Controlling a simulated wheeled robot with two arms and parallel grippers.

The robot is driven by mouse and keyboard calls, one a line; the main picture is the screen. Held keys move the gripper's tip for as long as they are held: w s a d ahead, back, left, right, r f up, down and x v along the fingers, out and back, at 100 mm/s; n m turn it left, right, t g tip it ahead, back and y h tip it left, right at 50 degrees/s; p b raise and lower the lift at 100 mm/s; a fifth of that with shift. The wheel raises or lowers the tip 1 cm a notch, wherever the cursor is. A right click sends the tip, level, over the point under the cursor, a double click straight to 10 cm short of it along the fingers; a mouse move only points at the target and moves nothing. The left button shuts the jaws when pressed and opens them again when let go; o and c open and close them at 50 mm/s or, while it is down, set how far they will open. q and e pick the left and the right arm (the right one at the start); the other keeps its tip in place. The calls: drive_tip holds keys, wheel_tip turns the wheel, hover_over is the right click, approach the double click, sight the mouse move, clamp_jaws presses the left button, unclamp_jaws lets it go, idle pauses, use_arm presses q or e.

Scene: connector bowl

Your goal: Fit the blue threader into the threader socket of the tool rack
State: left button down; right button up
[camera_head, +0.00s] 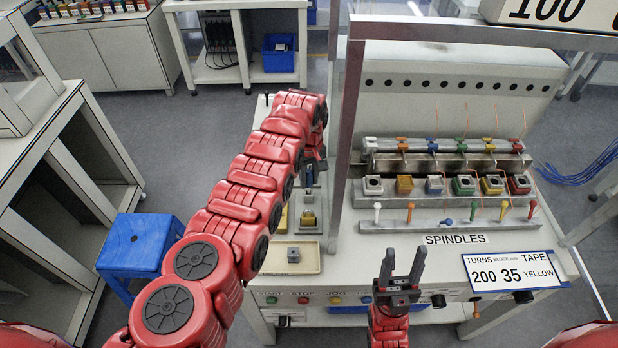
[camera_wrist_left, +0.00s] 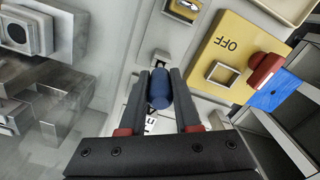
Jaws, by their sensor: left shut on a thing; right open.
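The blue threader (camera_wrist_left: 159,88) is in the left wrist view, gripped between the two dark fingers of my left gripper (camera_wrist_left: 158,80). In the head view my left gripper (camera_head: 312,180) points down over the left end of the bench, partly hidden by its own arm. A small grey block with a dark opening (camera_wrist_left: 160,58) lies just beyond the threader's end in the wrist view; I cannot tell whether it is the tool rack's threader socket or whether they touch. My right gripper (camera_head: 400,270) is open and empty, over the bench's front edge.
A cream tray (camera_head: 272,266) holds a grey block (camera_head: 293,255). The spindle rack (camera_head: 445,222) and several coloured blocks stand right. A blue stool (camera_head: 140,243) is left.

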sight(309, 186)
use_arm(q)
drive_tip(key=shift+f+b, duration=1.6)
drive_tip(key=shift+f, duration=0.2)
idle(0.5)
drive_tip(key=c, duration=0.5)
unclamp_jaws()
drive_tip(key=shift+c, duration=0.2)
drive_tip(key=shift+r, duration=0.1)
wheel_tip(309, 186, up, 14)
drive_tip(key=b, duration=0.2)
drive_tip(key=shift+f+b, duration=0.2)
drive_tip(key=shift+b, duration=0.2)
wheel_tip(309, 186, up, 4)
drive_tip(key=shift+f+p, duration=0.15)
drive_tip(key=shift+p, duration=0.8)
